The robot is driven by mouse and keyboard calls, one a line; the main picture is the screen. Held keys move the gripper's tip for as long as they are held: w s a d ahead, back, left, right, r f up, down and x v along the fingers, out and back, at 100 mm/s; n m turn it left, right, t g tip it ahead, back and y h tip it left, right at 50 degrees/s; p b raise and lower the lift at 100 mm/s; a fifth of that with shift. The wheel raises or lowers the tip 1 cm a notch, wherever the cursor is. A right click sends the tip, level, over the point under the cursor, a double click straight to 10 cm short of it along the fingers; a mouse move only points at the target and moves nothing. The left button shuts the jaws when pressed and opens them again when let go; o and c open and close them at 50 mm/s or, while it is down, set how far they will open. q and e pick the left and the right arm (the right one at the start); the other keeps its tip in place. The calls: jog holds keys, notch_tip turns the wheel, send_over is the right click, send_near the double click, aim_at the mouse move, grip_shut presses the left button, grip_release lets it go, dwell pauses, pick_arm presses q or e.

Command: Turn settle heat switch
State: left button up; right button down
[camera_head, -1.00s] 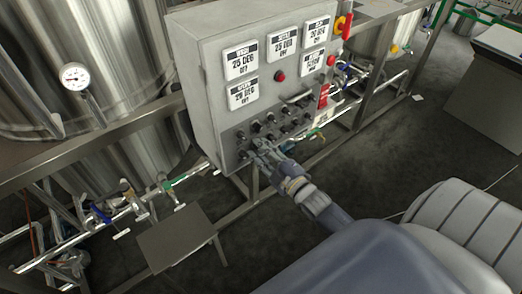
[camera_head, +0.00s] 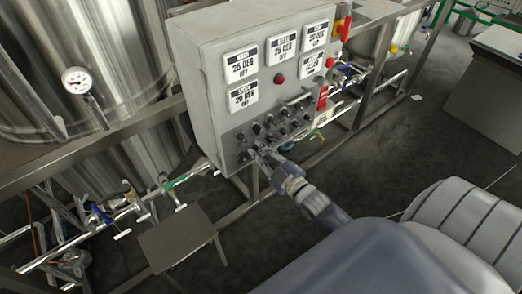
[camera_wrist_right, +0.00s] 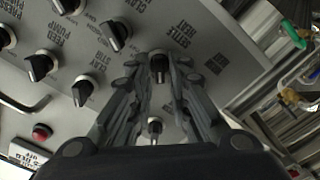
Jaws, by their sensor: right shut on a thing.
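The settle heat switch (camera_wrist_right: 159,62) is a black knob on the grey control panel, with its printed label beside it in the right wrist view. My right gripper (camera_wrist_right: 160,72) has its two fingers on either side of this knob and is shut on it. In the head view my right gripper (camera_head: 259,156) is at the lower rows of knobs on the panel (camera_head: 205,95). The knob is hidden behind the fingers there. My left gripper is not in view.
Other black knobs, such as the one at its left (camera_wrist_right: 116,35), sit close by. Another small switch (camera_wrist_right: 155,127) shows between the fingers. A red button (camera_wrist_right: 41,132) is at lower left. Steel tanks (camera_head: 85,85) and a small grey platform (camera_head: 178,240) stand left.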

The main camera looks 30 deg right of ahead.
jog(key=shift+d+m+p, duration=0.1)
jog(key=shift+m+p, duration=0.35)
jog(key=shift+m, duration=1.65)
jog(key=c, duration=1.7)
grip_release()
jog(key=s, duration=0.8)
jog(key=s+d, duration=0.1)
jog(key=s, duration=0.3)
